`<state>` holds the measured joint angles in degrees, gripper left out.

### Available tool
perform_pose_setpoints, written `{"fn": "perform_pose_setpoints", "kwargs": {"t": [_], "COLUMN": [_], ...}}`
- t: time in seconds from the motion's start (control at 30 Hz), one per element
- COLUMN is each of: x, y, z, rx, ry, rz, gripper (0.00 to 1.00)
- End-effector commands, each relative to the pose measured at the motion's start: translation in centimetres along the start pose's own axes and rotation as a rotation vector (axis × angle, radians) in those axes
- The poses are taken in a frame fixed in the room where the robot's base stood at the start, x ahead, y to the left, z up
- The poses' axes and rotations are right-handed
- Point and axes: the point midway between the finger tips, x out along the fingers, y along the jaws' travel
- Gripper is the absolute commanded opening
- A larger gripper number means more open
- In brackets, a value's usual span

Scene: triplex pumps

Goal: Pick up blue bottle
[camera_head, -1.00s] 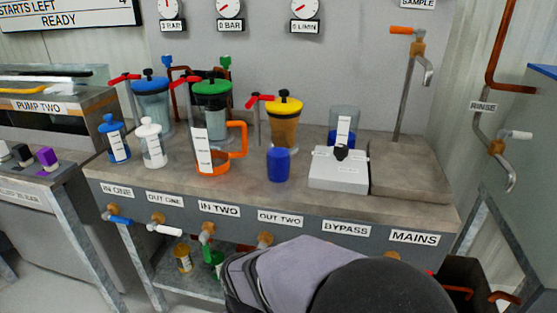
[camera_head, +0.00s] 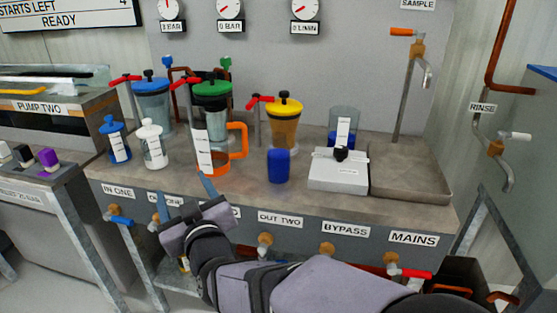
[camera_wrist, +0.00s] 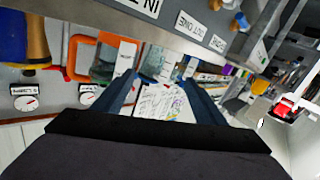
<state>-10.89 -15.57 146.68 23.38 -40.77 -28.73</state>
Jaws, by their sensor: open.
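The blue bottle (camera_head: 115,140) stands upright at the left end of the bench top, with a white label on its front. A similar white bottle (camera_head: 152,145) stands just to its right. My gripper (camera_head: 184,198) is in front of the bench's front edge, right of and lower in the picture than the blue bottle, and apart from it. Its two blue fingers are spread with nothing between them; they also show in the wrist view (camera_wrist: 162,95). I cannot make out the blue bottle in the wrist view.
An orange-handled jug (camera_head: 237,140) and a dark blue cup (camera_head: 278,166) stand right of the bottles. Blue-, green- and yellow-lidded vessels (camera_head: 285,120) stand behind. A white scale (camera_head: 338,172) is farther right. Valve taps (camera_head: 265,240) stick out below the bench edge.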

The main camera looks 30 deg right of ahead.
Motion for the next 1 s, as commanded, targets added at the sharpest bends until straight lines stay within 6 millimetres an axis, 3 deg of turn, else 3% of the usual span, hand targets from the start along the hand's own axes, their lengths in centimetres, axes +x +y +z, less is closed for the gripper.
{"fn": "perform_pose_setpoints", "kwargs": {"t": [0.2,0.33,0.5,0.7,0.83,1.0], "x": [-1.0,-2.1,-3.2,-4.2,-4.3,-3.3], "y": [2.6,5.2,12.2,17.4,19.6,20.4], "z": [-5.2,-7.1,-4.3,-1.2,0.4,2.1], "rx": [-0.023,-0.014,0.108,0.216,0.253,0.228], "ry": [0.184,0.267,0.267,0.232,0.191,0.088], "rz": [0.124,0.227,0.434,0.56,0.585,0.52], "gripper": [0.65,0.65,0.65,0.65,0.65,0.65]}}
